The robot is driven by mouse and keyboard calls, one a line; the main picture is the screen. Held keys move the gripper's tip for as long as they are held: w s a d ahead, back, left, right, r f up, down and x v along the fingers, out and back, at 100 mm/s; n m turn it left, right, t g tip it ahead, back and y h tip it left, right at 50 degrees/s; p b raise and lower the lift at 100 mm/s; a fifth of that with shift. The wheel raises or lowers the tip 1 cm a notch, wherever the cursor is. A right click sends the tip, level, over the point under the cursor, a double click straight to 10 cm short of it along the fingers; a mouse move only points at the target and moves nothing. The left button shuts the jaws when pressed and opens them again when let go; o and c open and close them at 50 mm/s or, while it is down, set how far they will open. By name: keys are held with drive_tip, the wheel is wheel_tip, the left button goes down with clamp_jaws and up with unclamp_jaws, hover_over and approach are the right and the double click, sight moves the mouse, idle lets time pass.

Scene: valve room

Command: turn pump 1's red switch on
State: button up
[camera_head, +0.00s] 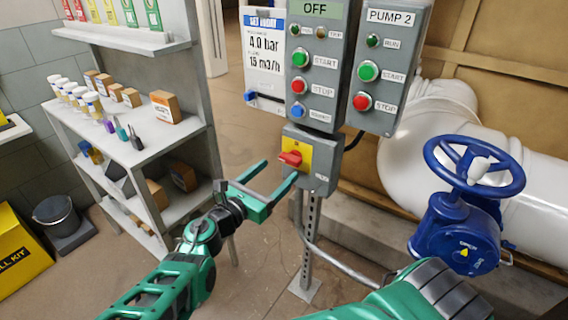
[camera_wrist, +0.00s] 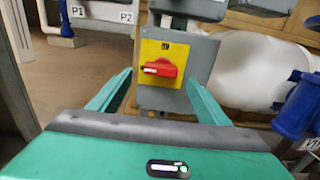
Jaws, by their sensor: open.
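The red rotary switch (camera_head: 291,158) sits on a yellow plate (camera_head: 299,147) on a small grey box, under the left control box (camera_head: 313,90). That box's display (camera_head: 315,9) reads OFF. In the wrist view the red switch (camera_wrist: 160,68) lies about level, with a white mark at its left end. My gripper (camera_head: 281,171) is open and empty in front of the switch box. In the wrist view its fingers stand to either side of the switch, apart from it.
The PUMP 2 box (camera_head: 390,85) stands to the right. A blue handwheel valve (camera_head: 470,175) and white pipe (camera_head: 435,125) are further right. A shelf (camera_head: 140,150) with cups and boxes is left. A grey post (camera_head: 309,235) stands below the switch box.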

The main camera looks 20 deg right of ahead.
sight(287, 162)
drive_tip(key=shift+x, duration=2.75)
drive_tip(key=shift+c, duration=0.3)
drive_tip(key=c, duration=1)
